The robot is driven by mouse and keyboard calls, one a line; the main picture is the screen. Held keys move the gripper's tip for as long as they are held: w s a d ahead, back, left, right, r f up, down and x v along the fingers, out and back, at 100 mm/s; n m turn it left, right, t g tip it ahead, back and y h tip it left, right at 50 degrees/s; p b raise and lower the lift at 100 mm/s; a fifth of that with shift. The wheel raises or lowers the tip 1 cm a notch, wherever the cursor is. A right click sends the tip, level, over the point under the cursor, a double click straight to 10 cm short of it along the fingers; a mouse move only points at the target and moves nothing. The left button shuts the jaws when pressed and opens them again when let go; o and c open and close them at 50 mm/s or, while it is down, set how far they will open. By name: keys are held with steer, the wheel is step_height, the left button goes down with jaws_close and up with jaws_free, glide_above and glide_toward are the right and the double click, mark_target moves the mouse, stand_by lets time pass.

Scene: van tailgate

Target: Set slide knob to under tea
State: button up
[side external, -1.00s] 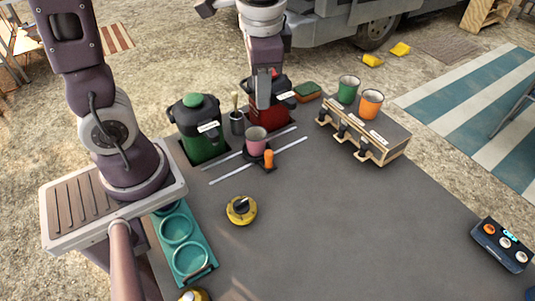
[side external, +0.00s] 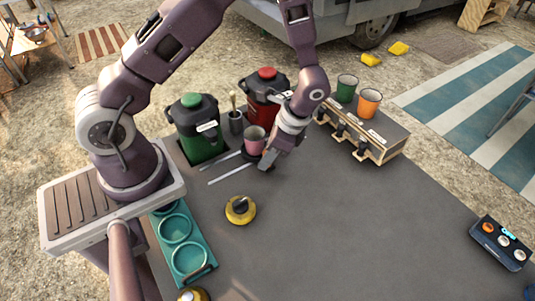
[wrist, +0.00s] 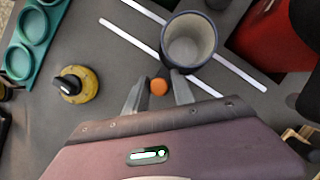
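An orange slide knob (wrist: 158,86) shows between my gripper's fingertips in the wrist view; in the side view my gripper (side external: 268,171) hides it. My gripper is open, one finger on each side of the knob, and I cannot tell whether they touch it. A pink cup (side external: 255,138) stands on the slide's carriage, just behind the knob. Two pale rails (side external: 231,172) run under the carriage. A green urn (side external: 198,130) and a red urn (side external: 262,97) stand behind the rails. Their labels are too small to read, so I cannot tell which is tea.
A yellow-based dial (side external: 240,209) sits in front of the rails. A dark cup with brushes (side external: 236,122) stands between the urns. A latched wooden case (side external: 365,136) carries green and orange cups. A teal holder (side external: 182,245) lies left.

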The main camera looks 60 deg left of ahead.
jaws_close()
steer(key=shift+w, duration=0.1)
stand_by(1.2)
